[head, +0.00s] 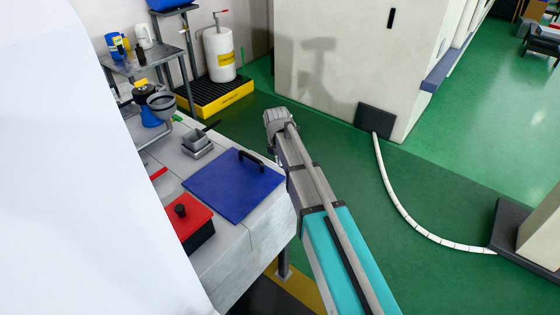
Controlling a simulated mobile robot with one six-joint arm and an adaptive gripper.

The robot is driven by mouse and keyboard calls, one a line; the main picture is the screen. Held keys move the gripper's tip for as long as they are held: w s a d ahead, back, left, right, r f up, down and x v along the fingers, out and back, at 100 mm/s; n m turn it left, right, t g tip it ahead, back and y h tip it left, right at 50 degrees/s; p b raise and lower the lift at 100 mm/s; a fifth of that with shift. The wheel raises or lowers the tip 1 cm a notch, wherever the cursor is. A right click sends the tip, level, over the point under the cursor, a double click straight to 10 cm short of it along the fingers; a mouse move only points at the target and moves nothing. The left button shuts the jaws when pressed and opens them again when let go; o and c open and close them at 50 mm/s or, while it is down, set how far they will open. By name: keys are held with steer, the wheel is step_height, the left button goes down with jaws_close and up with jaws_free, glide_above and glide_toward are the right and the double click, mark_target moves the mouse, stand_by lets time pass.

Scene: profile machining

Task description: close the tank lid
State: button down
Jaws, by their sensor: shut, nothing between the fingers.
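A blue square lid (234,186) with a black bar handle (251,160) lies on the pale grey tank or bench body (262,226) at the left. It looks flat and level with the grey top. I cannot tell whether a small gap is left under it. My arm (335,240) reaches up from the bottom, just right of the lid, and its grey end (277,120) is beyond the lid's far right corner. No fingers show, so my gripper is not visible.
A yellow spill pallet (215,98) and a beige machine (345,60) stand farther back. Green floor is open at right; a white hose (395,202) crosses it.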

step_height(320, 180, up, 9)
steer(key=p, duration=0.8)
steer(key=shift+r+p, duration=0.2)
steer(key=shift+p, duration=0.15)
stand_by(0.4)
steer(key=s+d+m, duration=0.8)
steer(key=s+m, duration=0.2)
steer(key=m, duration=0.4)
steer(key=s+d+m, duration=0.9)
steer(key=s+m, duration=0.2)
steer(key=m, duration=0.3)
steer(key=shift+s+d+g, duration=0.15)
steer(key=shift+d+g, duration=0.1)
steer(key=shift+g, duration=0.05)
steer(key=shift+s+d, duration=0.1)
steer(key=shift+s, duration=0.05)
